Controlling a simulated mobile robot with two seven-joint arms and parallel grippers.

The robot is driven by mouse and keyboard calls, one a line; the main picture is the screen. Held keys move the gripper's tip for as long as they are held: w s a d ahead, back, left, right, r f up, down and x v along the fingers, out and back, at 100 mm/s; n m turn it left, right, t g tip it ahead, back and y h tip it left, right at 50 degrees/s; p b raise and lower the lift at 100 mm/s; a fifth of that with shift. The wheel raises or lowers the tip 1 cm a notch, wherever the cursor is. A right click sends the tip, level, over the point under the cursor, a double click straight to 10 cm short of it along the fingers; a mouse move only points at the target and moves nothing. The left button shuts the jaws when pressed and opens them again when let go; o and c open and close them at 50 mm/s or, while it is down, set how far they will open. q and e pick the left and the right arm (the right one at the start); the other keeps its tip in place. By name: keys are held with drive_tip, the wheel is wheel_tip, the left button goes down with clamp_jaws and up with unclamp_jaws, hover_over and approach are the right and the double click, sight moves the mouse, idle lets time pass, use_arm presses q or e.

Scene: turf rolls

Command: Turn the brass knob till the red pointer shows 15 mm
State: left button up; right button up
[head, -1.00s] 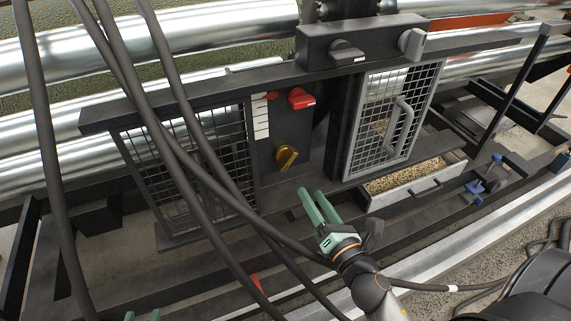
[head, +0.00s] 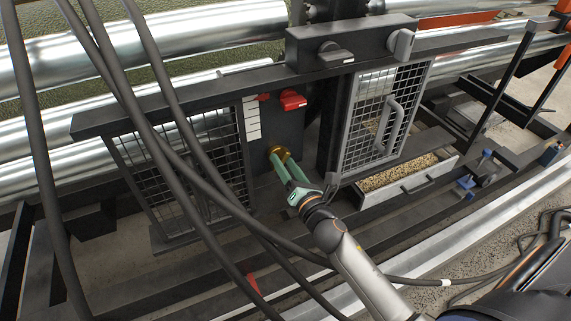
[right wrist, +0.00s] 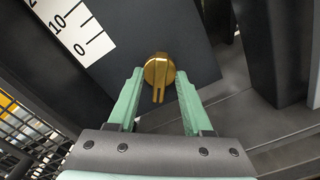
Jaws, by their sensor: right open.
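The brass knob (head: 279,152) is on the dark panel between two mesh doors. In the right wrist view the knob (right wrist: 159,70) shows a ridge pointing down the picture. My right gripper (head: 283,166) is open, with its green fingertips at the knob. In the wrist view the right gripper (right wrist: 159,84) has one finger on each side of the knob, with gaps visible. The white scale (head: 252,118) is left of the panel; the wrist view shows 0 and 10 on this scale (right wrist: 73,27). My left gripper is out of view.
A red switch (head: 292,100) sits above the knob. A mesh door (head: 388,115) with a grey handle stands to the right, above a drawer of pellets (head: 400,174). Dark hoses (head: 180,130) hang across the left. A rail (head: 180,95) runs above the panel.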

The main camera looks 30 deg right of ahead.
drive_tip(key=shift+c, duration=0.2)
clamp_jaws()
idle(0.4)
